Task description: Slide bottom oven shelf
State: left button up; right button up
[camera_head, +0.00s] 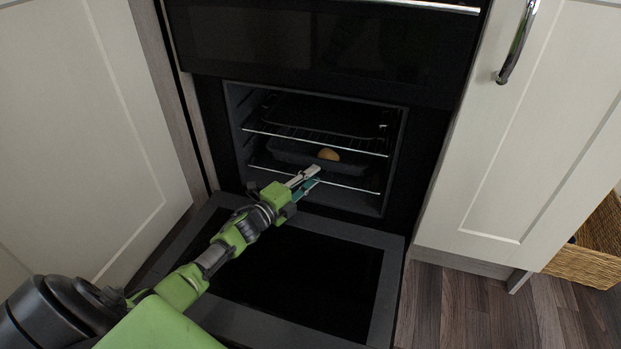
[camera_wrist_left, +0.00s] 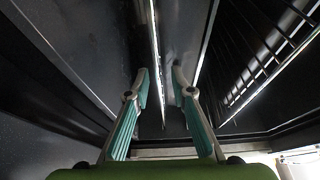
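The oven is open, with its door folded down. The bottom oven shelf (camera_head: 355,186) shows as a thin bright front bar low in the cavity. A dark tray (camera_head: 290,153) with a round golden-brown food item (camera_head: 329,154) sits above that bar. My left gripper (camera_head: 311,174) is at the bar's middle. In the left wrist view, its two teal-padded fingers (camera_wrist_left: 160,82) stand apart, with a bright bar (camera_wrist_left: 155,50) running between them. No firm contact with the bar shows. My right gripper is not in view.
An upper wire shelf (camera_head: 315,139) with a dark pan (camera_head: 325,112) is above. The lowered oven door (camera_head: 300,275) lies under my left arm. Cream cabinets flank the oven; a wicker basket (camera_head: 590,255) stands at the right on the wooden floor.

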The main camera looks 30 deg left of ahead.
pick_arm(q)
jog(key=shift+s, duration=0.1)
jog(key=shift+s, duration=0.25)
jog(key=s, duration=0.3)
jog(key=s+a, duration=0.1)
jog(key=s, duration=0.7)
jog(key=shift+s+a, duration=0.1)
jog(key=shift+a, duration=0.3)
jog(key=shift+d, duration=0.1)
